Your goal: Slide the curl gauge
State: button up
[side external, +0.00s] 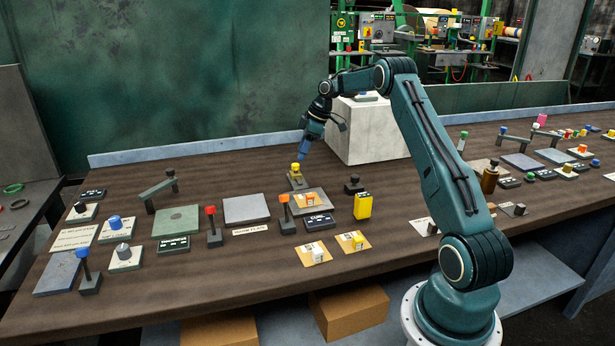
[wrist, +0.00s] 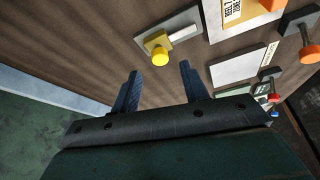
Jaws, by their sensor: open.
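A small grey plate (side external: 301,184) with a yellow knob (side external: 296,168) on it stands on the brown bench; I take this slider to be the curl gauge, but no label on it is readable. In the wrist view the grey plate (wrist: 187,24) carries a pale slot or bar, with the yellow knob (wrist: 160,57) at its near end. My gripper (side external: 302,156) is just above the knob, pointing down. In the wrist view my gripper's two blue fingers (wrist: 158,67) are apart and empty, with the knob appearing between and slightly beyond their tips. Contact is not visible.
An orange-topped lever (side external: 286,220) and a dark knob (side external: 353,185) stand nearby. A large pale block (side external: 370,135) is at the back right. The bench behind and left of the slider is clear.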

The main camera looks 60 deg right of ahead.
aim_at(296, 164)
jog(key=shift+x, duration=2.2)
jog(key=shift+c, duration=0.3)
grip_shut()
